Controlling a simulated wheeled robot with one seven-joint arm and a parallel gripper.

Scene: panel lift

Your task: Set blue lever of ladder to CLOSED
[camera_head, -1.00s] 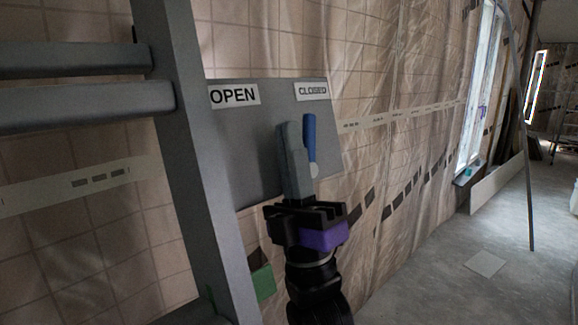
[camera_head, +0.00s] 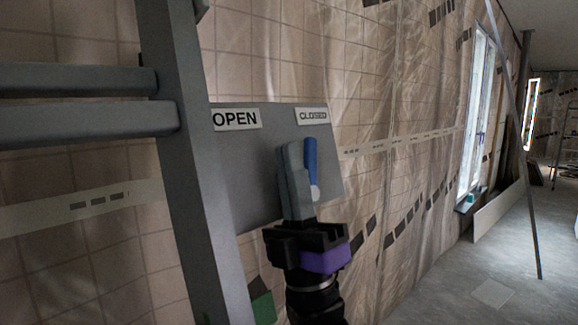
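The blue lever (camera_head: 311,160) stands nearly upright on a grey panel (camera_head: 243,180), its top just under the CLOSED label (camera_head: 313,116). The OPEN label (camera_head: 236,119) is at the panel's upper left. The lever's pale pivot (camera_head: 315,192) shows at its lower end. My gripper (camera_head: 294,150) reaches up in front of the panel, its grey finger just left of the lever. Only one finger outline is clear, so its opening does not show. I cannot tell whether finger and lever touch.
The grey ladder (camera_head: 185,170) stands close on the left, its rail beside the panel and its rungs going left. A tiled wall under clear sheeting (camera_head: 385,120) runs back to the right. A thin pole (camera_head: 520,130) leans there. Open floor (camera_head: 450,275) lies at lower right.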

